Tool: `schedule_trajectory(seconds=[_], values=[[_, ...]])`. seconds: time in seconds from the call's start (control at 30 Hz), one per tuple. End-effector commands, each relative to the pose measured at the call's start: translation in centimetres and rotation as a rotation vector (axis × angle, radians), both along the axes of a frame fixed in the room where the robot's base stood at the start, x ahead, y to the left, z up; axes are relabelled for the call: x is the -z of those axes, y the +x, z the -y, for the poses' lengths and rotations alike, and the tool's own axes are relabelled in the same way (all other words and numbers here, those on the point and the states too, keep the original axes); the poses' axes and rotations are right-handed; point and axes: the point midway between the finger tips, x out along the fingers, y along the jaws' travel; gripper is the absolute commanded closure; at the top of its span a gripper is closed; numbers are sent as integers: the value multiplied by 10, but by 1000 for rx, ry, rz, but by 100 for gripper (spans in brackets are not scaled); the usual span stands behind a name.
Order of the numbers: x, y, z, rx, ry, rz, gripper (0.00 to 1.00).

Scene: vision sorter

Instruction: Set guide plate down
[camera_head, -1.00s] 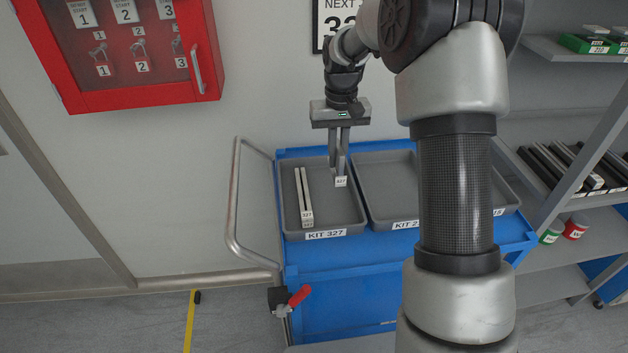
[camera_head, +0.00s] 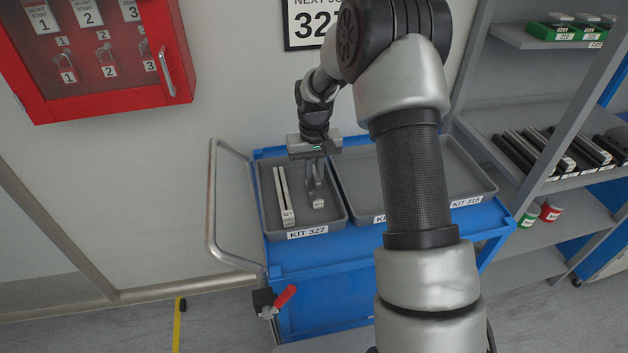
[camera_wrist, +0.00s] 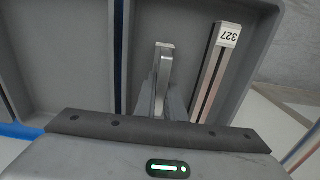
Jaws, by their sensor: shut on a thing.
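My gripper (camera_head: 315,180) is shut on the guide plate (camera_head: 319,203), a small grey piece with a white 327 label at its end. The plate is inside or just over the right part of the tray marked KIT 327 (camera_head: 333,230); whether it touches the tray floor I cannot tell. In the wrist view the plate (camera_wrist: 165,46) shows between the fingers (camera_wrist: 160,95), partly hidden by them. A pair of long pale bars (camera_head: 283,195) labelled 327 lies in the left part of the same tray, beside the plate and apart from it.
The tray sits on a blue cart (camera_head: 350,265) with a bent metal handle (camera_head: 213,200) on its left. More grey trays, one marked KIT 315 (camera_head: 470,202), stand to the right. Shelves (camera_head: 545,175) with dark bars are at far right. A red lockout cabinet (camera_head: 95,60) hangs on the wall.

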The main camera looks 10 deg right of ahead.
Motion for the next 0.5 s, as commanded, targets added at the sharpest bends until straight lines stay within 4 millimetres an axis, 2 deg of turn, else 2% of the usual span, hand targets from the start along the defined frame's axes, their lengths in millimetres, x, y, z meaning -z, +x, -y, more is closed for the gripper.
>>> schedule_trajectory(seconds=[0.17, 0.2, 0.3, 0.5], values=[[2, 0, 0, 0, 0, 1, 100], [3, 0, 0, 0, 0, 0, 89], [2, 0, 0, 0, 0, 0, 72], [2, 0, 0, 0, 0, 0, 72]])
